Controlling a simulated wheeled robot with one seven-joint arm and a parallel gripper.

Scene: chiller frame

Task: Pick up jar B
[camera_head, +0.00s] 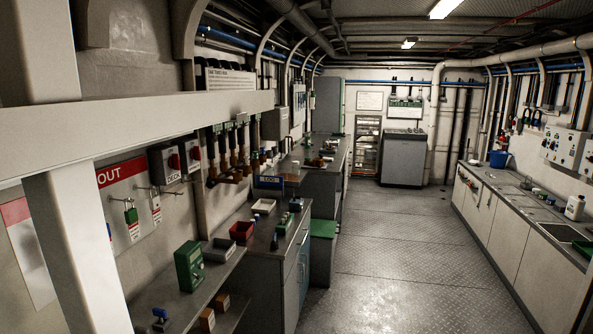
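I cannot pick out jar B with certainty; no readable "B" label shows. Several small bottles or jars stand in a row on the far left worktop (328,150), too small to tell apart. A white bottle (574,207) stands upright on the right counter. My gripper is not in view, so its state and its distance from any jar do not show.
A pale frame (150,125) crosses the left foreground. Left counters hold a green box (189,266), a red bin (242,232) and a white tray (264,206). The right counter (508,195) carries a blue bucket (498,159). The metal floor (390,260) between is clear.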

